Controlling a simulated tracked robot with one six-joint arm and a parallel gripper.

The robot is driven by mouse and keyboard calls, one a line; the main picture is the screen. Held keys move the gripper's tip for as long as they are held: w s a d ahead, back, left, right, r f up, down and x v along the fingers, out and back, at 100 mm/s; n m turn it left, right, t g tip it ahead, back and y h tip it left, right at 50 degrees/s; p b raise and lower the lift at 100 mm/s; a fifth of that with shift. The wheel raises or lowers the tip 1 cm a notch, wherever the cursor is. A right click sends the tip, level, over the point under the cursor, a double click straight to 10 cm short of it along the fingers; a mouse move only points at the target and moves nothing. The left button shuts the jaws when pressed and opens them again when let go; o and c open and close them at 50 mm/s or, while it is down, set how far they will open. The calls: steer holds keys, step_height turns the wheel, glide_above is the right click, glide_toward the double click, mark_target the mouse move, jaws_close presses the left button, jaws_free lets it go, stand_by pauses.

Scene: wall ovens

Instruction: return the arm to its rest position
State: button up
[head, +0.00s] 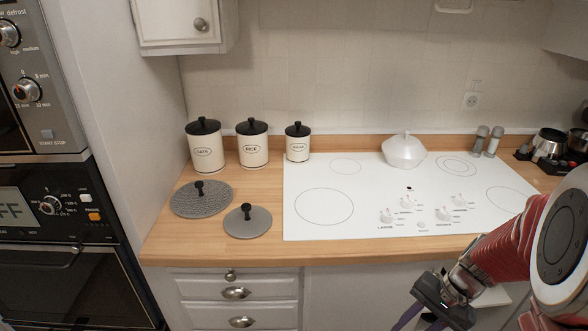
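My red arm (508,250) comes in from the lower right of the head view. My gripper (422,318) is at the bottom edge, in front of the counter and below the white cooktop (335,215). Two purple fingers show in part, spread away from each other, and their tips run out of or near the bottom of the picture. I see nothing held between the parts that show.
Wall ovens (75,215) stand at the left. The wooden counter (180,245) carries three canisters (253,150), two grey round lids (247,222), a white lidded pot (404,152) and shakers (486,142). Drawers (237,293) lie below.

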steer(key=s+a+r+n+t+h, duration=0.2)
steer(key=s+a+r+n+t, duration=0.1)
steer(key=r, duration=0.7)
steer(key=s+a+r+n+t+h, duration=0.2)
steer(key=a+r+n, duration=0.3)
steer(key=r, duration=0.5)
steer(key=s+a+t, duration=0.1)
steer(key=a, duration=0.1)
steer(key=shift+s+a+r+h, duration=0.2)
steer(key=shift+s+a+h, duration=0.05)
steer(key=shift+a+h, duration=0.1)
